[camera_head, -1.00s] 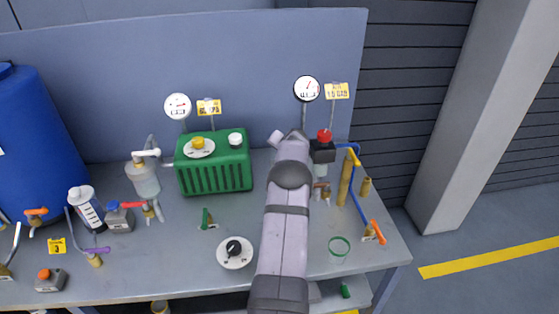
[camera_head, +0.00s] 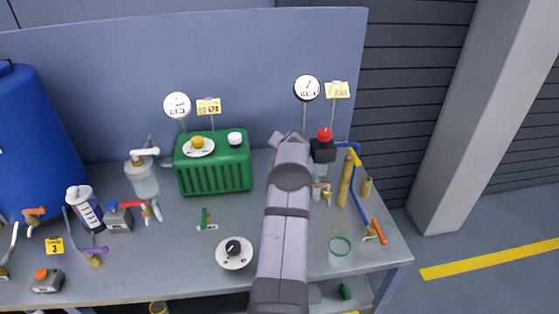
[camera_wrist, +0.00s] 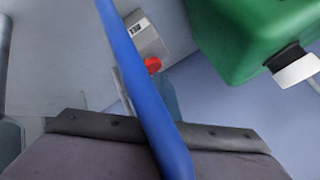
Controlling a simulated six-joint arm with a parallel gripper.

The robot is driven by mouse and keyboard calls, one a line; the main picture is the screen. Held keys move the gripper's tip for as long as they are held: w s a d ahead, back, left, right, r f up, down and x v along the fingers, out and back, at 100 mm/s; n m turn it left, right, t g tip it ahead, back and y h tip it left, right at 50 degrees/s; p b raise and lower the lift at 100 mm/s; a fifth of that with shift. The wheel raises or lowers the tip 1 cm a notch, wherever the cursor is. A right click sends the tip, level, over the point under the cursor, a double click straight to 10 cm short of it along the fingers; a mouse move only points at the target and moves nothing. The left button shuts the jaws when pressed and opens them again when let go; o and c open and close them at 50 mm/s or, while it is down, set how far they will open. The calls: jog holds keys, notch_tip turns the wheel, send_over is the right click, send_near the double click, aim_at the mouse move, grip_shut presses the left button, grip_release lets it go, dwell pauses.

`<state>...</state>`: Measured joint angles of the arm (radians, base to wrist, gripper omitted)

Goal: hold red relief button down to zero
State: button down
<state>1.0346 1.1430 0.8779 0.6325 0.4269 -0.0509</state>
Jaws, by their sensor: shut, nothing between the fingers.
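The red button (camera_head: 324,134) sits on top of a black block (camera_head: 323,151) at the back right of the bench. A round gauge (camera_head: 307,88) stands on a post behind it; its dial is too small to read. My arm reaches in from the front, and its end is just left of the block. My gripper's fingers are hidden there. In the wrist view my gripper's dark body (camera_wrist: 90,125) crosses the bottom, with a blue bar in front of it. A red spot (camera_wrist: 152,64) shows beyond it by a grey box. Contact with the button cannot be seen.
Brass pipes with a blue tube (camera_head: 358,190) and an orange-handled valve (camera_head: 375,232) stand to the right. A green-rimmed cup (camera_head: 340,251) is near the front right.

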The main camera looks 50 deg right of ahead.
jog(key=shift+f+b, duration=0.55)
jog(key=shift+f, duration=0.05)
dwell(1.5)
jog(key=shift+r, duration=0.2)
dwell(1.6)
jog(key=shift+r+p, duration=0.5)
jog(key=shift+r, duration=0.35)
jog(key=shift+r+p, duration=1.55)
jog(key=shift+r, duration=0.95)
